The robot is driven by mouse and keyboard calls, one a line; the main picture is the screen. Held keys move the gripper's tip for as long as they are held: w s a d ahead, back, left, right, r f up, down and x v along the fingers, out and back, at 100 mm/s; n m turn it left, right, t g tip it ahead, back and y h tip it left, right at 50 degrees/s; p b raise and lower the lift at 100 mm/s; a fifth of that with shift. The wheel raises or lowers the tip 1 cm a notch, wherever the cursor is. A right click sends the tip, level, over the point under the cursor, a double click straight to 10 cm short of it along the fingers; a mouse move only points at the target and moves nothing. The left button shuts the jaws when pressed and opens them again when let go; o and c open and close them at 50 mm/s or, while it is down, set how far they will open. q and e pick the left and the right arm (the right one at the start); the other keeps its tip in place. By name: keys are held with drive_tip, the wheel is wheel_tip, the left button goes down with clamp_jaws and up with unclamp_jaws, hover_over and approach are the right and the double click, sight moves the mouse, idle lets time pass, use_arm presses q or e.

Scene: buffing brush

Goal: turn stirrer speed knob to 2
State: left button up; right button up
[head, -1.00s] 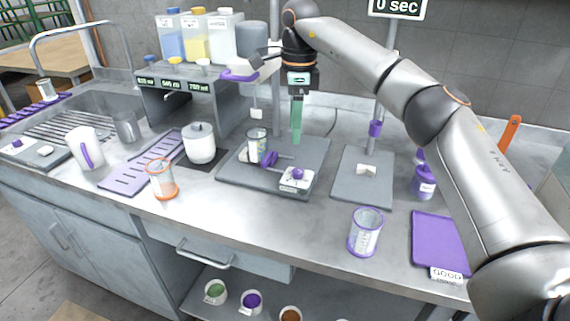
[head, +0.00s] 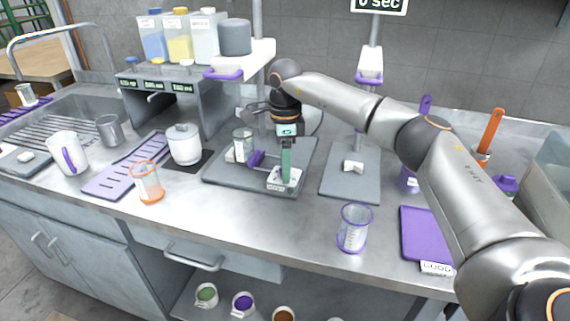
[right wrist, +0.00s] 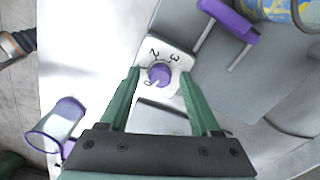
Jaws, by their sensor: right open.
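The stirrer speed knob (right wrist: 159,75) is a small purple knob on a white dial plate (right wrist: 178,60) with the marks 0, 2 and 3 visible in the right wrist view. My right gripper (right wrist: 160,85) is open, with its green fingers on either side of the knob and apart from it. In the head view my right gripper (head: 286,180) points down over the white dial box (head: 280,184) at the front of the grey stirrer base (head: 225,180), and hides the knob. The knob's pointer is hard to read. My left gripper is not in view.
A glass beaker (head: 243,145) stands on the stirrer base beside a purple clamp (head: 256,158). A purple-rimmed beaker (head: 353,228) and an orange-rimmed beaker (head: 147,183) stand near the bench front. A purple mat (head: 424,232) lies at the right. The bench between the two beakers is clear.

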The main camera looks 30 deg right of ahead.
clamp_jaws()
idle(0.6)
